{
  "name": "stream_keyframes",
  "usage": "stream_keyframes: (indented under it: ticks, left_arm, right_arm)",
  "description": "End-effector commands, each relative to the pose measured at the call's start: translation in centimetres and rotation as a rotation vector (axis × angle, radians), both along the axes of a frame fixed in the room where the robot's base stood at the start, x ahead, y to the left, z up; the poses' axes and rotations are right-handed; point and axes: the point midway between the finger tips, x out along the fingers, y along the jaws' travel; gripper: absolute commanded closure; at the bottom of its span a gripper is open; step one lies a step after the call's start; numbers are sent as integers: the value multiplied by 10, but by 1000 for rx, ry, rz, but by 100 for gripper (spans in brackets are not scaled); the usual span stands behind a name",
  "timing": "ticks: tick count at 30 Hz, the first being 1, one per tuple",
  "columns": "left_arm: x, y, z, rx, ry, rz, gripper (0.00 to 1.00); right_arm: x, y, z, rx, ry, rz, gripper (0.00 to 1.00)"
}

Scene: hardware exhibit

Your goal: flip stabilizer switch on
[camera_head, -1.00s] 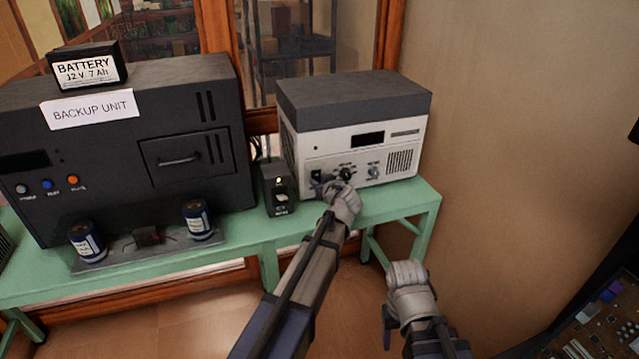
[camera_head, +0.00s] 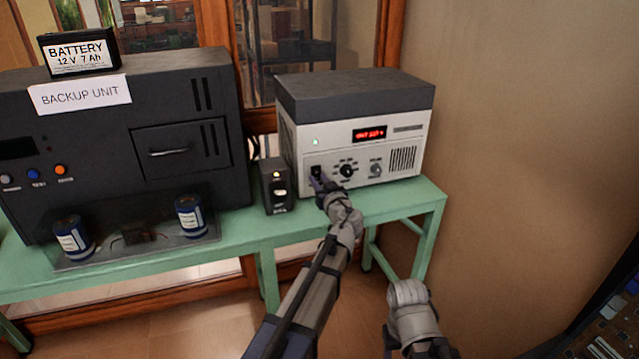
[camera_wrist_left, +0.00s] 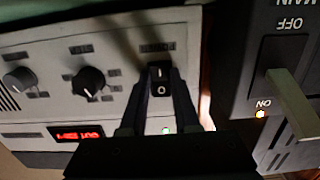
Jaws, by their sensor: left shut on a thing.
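The stabilizer (camera_head: 395,135) is a white-fronted box with a dark grey top at the right end of the green bench. Its red display (camera_head: 369,133) and a green light (camera_head: 315,142) are lit. Its black rocker switch (camera_wrist_left: 160,79), marked I and O, sits between the fingers of my left gripper (camera_wrist_left: 156,92) in the wrist view. In the head view, my left gripper (camera_head: 320,182) is at the lower left of the stabilizer's front and partly covers the switch. My right gripper (camera_head: 407,300) hangs in front of the bench, apart from everything; its fingers are unclear.
A small black main switch box (camera_head: 273,187) with an amber light stands just left of the stabilizer; its lever (camera_wrist_left: 291,100) is close to my left gripper. The large black backup unit (camera_head: 100,150) carries a battery (camera_head: 78,52). Two blue cylinders stand in front.

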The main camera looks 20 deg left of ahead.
Motion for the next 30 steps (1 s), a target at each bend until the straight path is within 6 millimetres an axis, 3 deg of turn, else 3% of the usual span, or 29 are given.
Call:
stream_keyframes:
  ticks: [1,9,20,30]
  left_arm:
    - [0,0,0,1,-1,1,68]
    - [0,0,0,0,0,1,40]
    - [-5,-3,0,0,0,0,40]
    - [-45,-29,4,0,0,-3,40]
  right_arm:
    - [0,0,0,0,0,0,40]
    - [0,0,0,0,0,0,40]
    - [0,0,1,0,0,0,40]
    - [0,0,4,0,0,0,40]
